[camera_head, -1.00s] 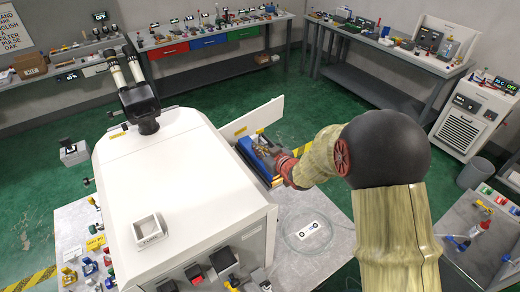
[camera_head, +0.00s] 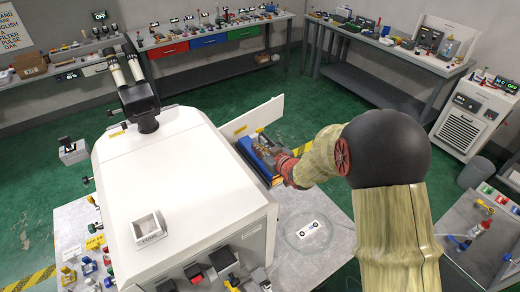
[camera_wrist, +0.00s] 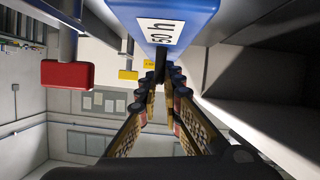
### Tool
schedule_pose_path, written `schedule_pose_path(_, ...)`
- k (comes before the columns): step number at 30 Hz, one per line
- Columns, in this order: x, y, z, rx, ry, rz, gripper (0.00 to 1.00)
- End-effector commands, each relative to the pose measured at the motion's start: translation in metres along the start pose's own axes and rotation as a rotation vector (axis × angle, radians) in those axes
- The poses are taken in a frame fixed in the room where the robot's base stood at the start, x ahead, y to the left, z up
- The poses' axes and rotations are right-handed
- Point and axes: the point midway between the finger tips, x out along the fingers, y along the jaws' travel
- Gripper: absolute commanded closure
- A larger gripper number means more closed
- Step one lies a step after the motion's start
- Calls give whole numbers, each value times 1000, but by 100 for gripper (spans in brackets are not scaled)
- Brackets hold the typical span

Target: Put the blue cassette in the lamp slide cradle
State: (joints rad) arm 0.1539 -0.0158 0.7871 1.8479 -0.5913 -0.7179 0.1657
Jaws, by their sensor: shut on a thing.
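The blue cassette (camera_wrist: 165,18) fills the top of the wrist view, with a white label and dark marks on it. My gripper (camera_wrist: 160,78) is shut on a dark part at its lower end. In the head view the blue body (camera_head: 250,158) is at the open side of the white machine (camera_head: 190,185), with my gripper (camera_head: 276,158) against it. The gripper and arm hide part of it there. I cannot clearly make out the lamp slide cradle, nor whether the cassette is seated in anything.
The machine's white door (camera_head: 255,117) stands open behind the gripper. In the wrist view a grey wall or panel (camera_wrist: 265,75) is close on the right, and a red block (camera_wrist: 67,74) hangs left. A white two-dot card (camera_head: 308,229) lies on the grey table (camera_head: 295,262).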

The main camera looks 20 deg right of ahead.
Motion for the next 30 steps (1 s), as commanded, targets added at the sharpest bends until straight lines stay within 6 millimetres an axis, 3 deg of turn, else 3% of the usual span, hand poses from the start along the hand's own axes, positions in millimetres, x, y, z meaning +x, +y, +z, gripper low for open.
schedule_pose_path(19, 2, 0, 4, -1, 3, 1, 100)
schedule_pose_path(20, 2, 0, 4, -1, 3, 1, 91)
schedule_pose_path(30, 2, -1, 4, 0, 1, 0, 72)
